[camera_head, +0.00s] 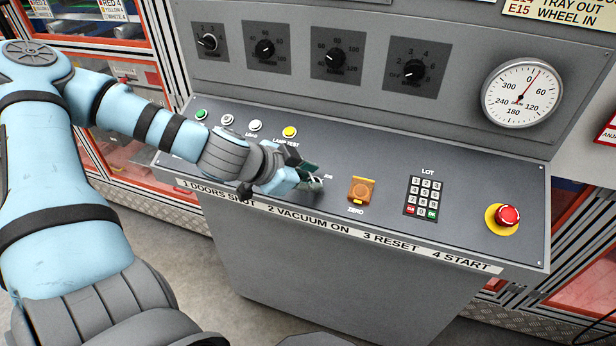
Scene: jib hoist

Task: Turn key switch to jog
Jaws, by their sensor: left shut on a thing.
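The key switch (316,185) sits on the sloped lower panel of the grey console, left of the orange ZERO switch. A small label at its upper right seems to read JOG. My left gripper (308,178) reaches in from the left and is shut on the key switch. The fingers cover most of the switch, so I cannot tell which position the key points to. My right gripper is not in view.
The orange guarded ZERO switch (361,190) is close on the right, then a keypad (424,198) and a red emergency button (508,215). Push buttons, including a yellow one (290,132), lie behind my left wrist. Dials and a gauge (522,93) are on the upright panel.

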